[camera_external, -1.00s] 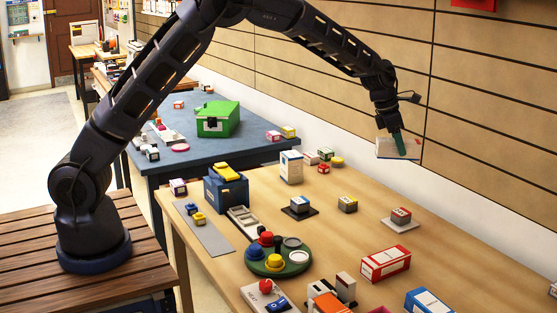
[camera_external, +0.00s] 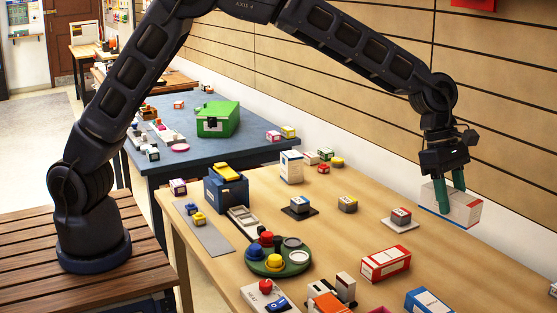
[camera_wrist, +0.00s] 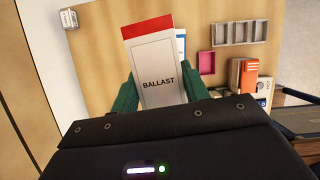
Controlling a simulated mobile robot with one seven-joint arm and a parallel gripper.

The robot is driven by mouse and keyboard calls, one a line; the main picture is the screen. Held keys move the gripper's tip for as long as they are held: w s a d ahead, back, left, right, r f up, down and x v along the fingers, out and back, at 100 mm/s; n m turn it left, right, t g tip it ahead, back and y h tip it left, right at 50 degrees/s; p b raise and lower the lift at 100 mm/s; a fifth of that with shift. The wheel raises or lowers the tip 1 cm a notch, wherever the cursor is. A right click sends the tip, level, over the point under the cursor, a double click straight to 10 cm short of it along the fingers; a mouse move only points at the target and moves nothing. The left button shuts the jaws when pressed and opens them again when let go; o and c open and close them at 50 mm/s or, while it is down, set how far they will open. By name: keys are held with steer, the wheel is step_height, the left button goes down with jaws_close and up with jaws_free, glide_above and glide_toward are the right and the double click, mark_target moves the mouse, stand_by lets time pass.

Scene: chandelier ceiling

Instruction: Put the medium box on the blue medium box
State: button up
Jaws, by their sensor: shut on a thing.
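My gripper (camera_external: 451,194) has green fingers and is shut on a white box (camera_external: 466,211) above the right part of the wooden table. In the wrist view, this held medium box (camera_wrist: 157,62) has a red end and the word BALLAST, with a green finger on each side. A blue and white box (camera_external: 428,301), which looks like the blue medium box, lies at the front edge of the external view, partly cut off. In the wrist view a blue-edged white strip (camera_wrist: 181,45) shows behind the held box, mostly hidden; it may be that same box.
A red and white box (camera_external: 386,263) lies left of the gripper. A green round tray (camera_external: 278,262) with coloured knobs is at centre. The wrist view shows a grey compartment tray (camera_wrist: 240,33) and pink tray (camera_wrist: 207,63).

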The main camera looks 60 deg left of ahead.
steer(key=s+d+m, duration=0.1)
steer(key=s+d, duration=0.2)
glide_toward(439, 309)
steer(key=x, duration=0.5)
steer(key=shift+w, duration=0.1)
steer(key=shift+f, duration=0.1)
stand_by(0.4)
steer(key=o, duration=1.2)
